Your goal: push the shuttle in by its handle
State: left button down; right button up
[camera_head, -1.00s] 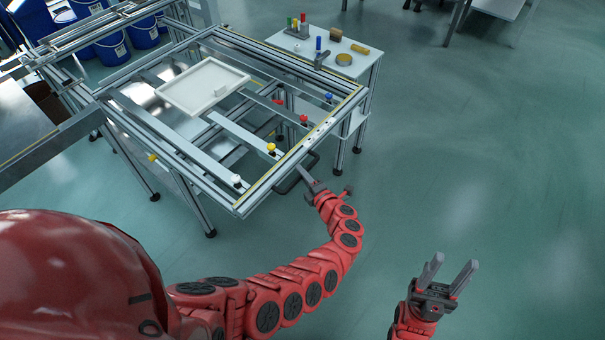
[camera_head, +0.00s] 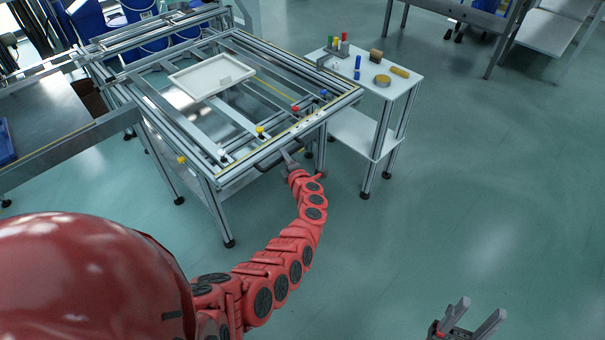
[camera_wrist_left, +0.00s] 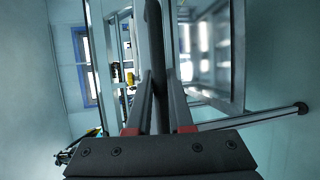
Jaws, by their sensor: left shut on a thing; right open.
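The shuttle (camera_head: 309,122) appears to be the aluminium frame section at the near right side of the panel fixture, though its limits are hard to tell. Its dark bar handle (camera_head: 266,167) runs along the near edge of the fixture. My left gripper (camera_head: 288,158) is shut on the handle. In the left wrist view the handle (camera_wrist_left: 155,50) stands as a dark upright bar between the two fingers (camera_wrist_left: 159,100). The fingers hide part of it. My right gripper (camera_head: 481,308) is open and empty over the floor at the bottom right.
A white tray (camera_head: 212,76) lies on the fixture. Coloured knobs, including a yellow one (camera_head: 260,131) and a blue one (camera_head: 323,92), sit along its rails. A small white side table (camera_head: 395,108) with several small items stands behind right. The floor at right is clear.

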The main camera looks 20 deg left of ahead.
aim_at(250, 130)
pick_arm(q)
jog(key=w+a+b, duration=0.2)
jog(key=a+b, duration=0.1)
jog(key=a, duration=0.2)
jog(key=w+a+b, duration=0.1)
jog(key=a+b, duration=0.2)
jog(key=a, duration=0.2)
jog(key=w+a+b, duration=0.2)
jog(key=a+b, duration=0.2)
jog(key=a, duration=0.1)
jog(key=shift+w+a+f, duration=0.1)
jog(key=shift+w+a, duration=0.2)
jog(key=shift+a, duration=0.1)
jog(key=shift+w+a+b, duration=0.2)
jog(key=shift+a+b, duration=0.15)
jog(key=shift+a, duration=0.15)
jog(key=shift+a+r, duration=0.15)
jog(key=shift+r, duration=0.1)
jog(key=shift+a+r, duration=0.1)
jog(key=c, duration=0.8)
grip_release()
jog(key=shift+w, duration=0.1)
jog(key=shift+f, duration=0.2)
